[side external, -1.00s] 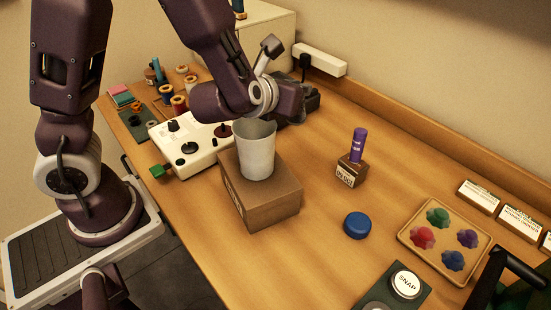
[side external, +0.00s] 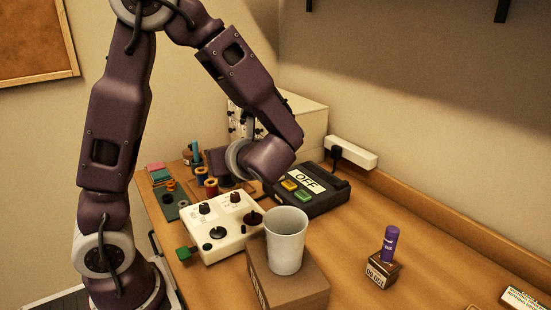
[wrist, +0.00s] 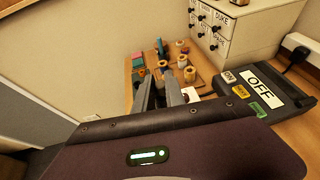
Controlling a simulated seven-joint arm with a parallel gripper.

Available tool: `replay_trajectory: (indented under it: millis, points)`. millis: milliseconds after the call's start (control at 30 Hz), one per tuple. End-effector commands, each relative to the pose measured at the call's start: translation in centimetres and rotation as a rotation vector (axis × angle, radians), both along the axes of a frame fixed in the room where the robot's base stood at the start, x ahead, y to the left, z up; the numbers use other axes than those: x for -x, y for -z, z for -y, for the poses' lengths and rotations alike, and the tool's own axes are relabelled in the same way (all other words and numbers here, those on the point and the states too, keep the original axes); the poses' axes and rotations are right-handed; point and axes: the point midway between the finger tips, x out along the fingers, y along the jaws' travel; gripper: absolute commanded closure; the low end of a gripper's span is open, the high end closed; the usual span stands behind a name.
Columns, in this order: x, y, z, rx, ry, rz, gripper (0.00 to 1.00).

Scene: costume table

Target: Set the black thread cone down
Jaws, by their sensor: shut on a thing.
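My gripper (wrist: 160,90) shows in the wrist view as two close, dark fingers reaching over the board of spools. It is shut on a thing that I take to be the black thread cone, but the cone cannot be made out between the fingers. In the side external view my wrist hides the fingertips. Several coloured thread spools stand by them: a red spool (side external: 211,187) in the side external view and a wooden-ended spool (wrist: 190,74) right of the fingers in the wrist view. I cannot tell whether the held thing touches the table.
A white control box (side external: 222,228) stands in front of the spools. A black OFF box (side external: 312,192) is to their right. A white cup (side external: 286,242) stands on a cardboard box (side external: 290,288). A drawer cabinet (wrist: 222,25) stands behind. Felt squares (wrist: 139,72) lie left of the spools.

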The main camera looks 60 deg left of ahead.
Motion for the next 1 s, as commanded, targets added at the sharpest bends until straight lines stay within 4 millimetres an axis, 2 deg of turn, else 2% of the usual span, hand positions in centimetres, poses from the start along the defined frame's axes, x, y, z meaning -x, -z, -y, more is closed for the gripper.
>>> replay_trajectory:
  millis: [33,133,267,367,500,567,667,700,800,900,1000]
  points:
    - [1.9,0.2,0.3,-0.001,-0.108,-0.003,1.00]
    - [5.9,0.7,2.1,-0.001,-0.337,-0.004,1.00]
    - [10.1,1.8,6.1,-0.003,-0.619,-0.004,1.00]
    - [12.3,2.8,10.3,-0.005,-0.829,-0.005,1.00]
    - [14.0,4.6,17.5,-0.004,-1.143,-0.003,1.00]
    - [14.1,5.5,21.0,-0.005,-1.290,-0.003,1.00]
    - [13.2,6.9,26.7,-0.004,-1.545,0.000,1.00]
    - [12.4,7.4,29.0,-0.005,-1.650,0.001,1.00]
    - [9.5,8.5,34.0,-0.005,-1.904,0.002,1.00]
    - [6.1,9.3,37.5,-0.003,-2.120,0.002,1.00]
    - [3.3,9.7,39.6,-0.005,-2.271,0.003,1.00]
